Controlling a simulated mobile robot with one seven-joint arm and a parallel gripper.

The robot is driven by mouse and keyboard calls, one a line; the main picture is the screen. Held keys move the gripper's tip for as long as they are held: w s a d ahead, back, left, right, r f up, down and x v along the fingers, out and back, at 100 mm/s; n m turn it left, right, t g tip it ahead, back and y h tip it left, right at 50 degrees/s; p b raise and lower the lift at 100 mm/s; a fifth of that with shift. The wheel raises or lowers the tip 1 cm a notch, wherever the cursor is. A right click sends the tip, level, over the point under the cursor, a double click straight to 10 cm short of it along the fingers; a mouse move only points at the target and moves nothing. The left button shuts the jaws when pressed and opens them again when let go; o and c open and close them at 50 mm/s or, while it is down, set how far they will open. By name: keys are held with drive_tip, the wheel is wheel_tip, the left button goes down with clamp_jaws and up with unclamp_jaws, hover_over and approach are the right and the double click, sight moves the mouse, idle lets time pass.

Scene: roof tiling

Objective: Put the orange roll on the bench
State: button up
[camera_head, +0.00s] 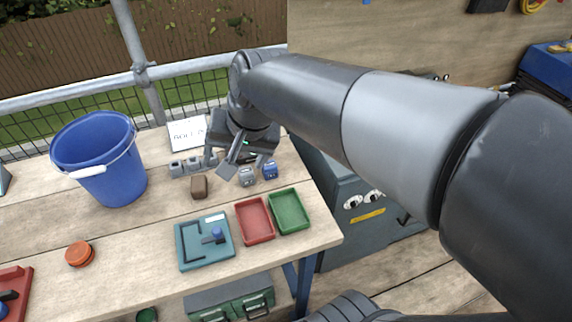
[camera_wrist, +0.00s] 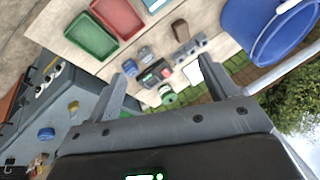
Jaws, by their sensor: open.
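An orange roll (camera_head: 80,254) lies flat on the wooden bench (camera_head: 130,262), at the left front in the head view. It stands apart from other things and does not show in the wrist view. My gripper (camera_head: 236,164) is over the back right part of the bench, far from the orange roll. In the wrist view my gripper (camera_wrist: 168,88) has its two fingers spread with nothing held between them.
A blue bucket (camera_head: 98,160) stands at the back left. A red tray (camera_head: 255,221), a green tray (camera_head: 289,211) and a teal tray (camera_head: 204,243) lie at the front right. Small blocks and a white card (camera_head: 187,133) are near my gripper. The bench's left middle is clear.

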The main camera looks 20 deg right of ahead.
drive_tip(key=s+d+f+n+t+h, duration=0.1)
drive_tip(key=s+d+n+h, duration=0.1)
drive_tip(key=s+d, duration=0.6)
drive_tip(key=shift+s+d+n+t+h, duration=0.25)
drive_tip(key=shift+s+n+t+h, duration=0.05)
drive_tip(key=shift+n, duration=0.5)
